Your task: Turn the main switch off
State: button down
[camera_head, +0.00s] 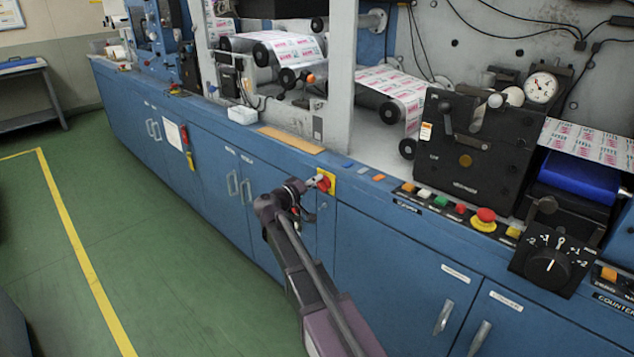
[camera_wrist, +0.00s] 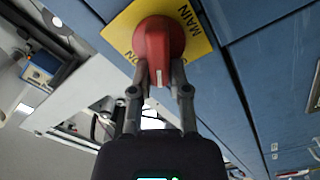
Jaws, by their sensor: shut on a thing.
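The main switch (camera_wrist: 157,45) is a red rotary knob on a yellow plate (camera_wrist: 197,44) marked "MAIN", on the blue front of the machine. In the head view the red knob (camera_head: 323,182) sits on the front just below the top edge, with part of its yellow plate showing beside it. My gripper (camera_wrist: 161,75) is at the knob, its two fingers closed on the red handle from both sides. In the head view my gripper (camera_head: 314,184) reaches the knob from the left. The lettering on the plate is partly hidden by the knob and fingers.
Blue cabinet doors with handles (camera_head: 443,317) run along the front. A red emergency button (camera_head: 484,219) and coloured push buttons stand on the ledge at right. A black dial (camera_head: 548,266) juts out at far right. The green floor (camera_head: 150,225) at left is clear.

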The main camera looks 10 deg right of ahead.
jog(key=n, duration=0.4)
jog(key=f+n+b, duration=0.1)
jog(key=n, duration=0.1)
jog(key=shift+w+a, duration=0.15)
jog(key=shift+w, duration=0.1)
jog(key=shift+n, duration=0.3)
jog(key=c, duration=0.6)
grip_release()
jog(key=shift+s, duration=0.1)
jog(key=v, duration=1.2)
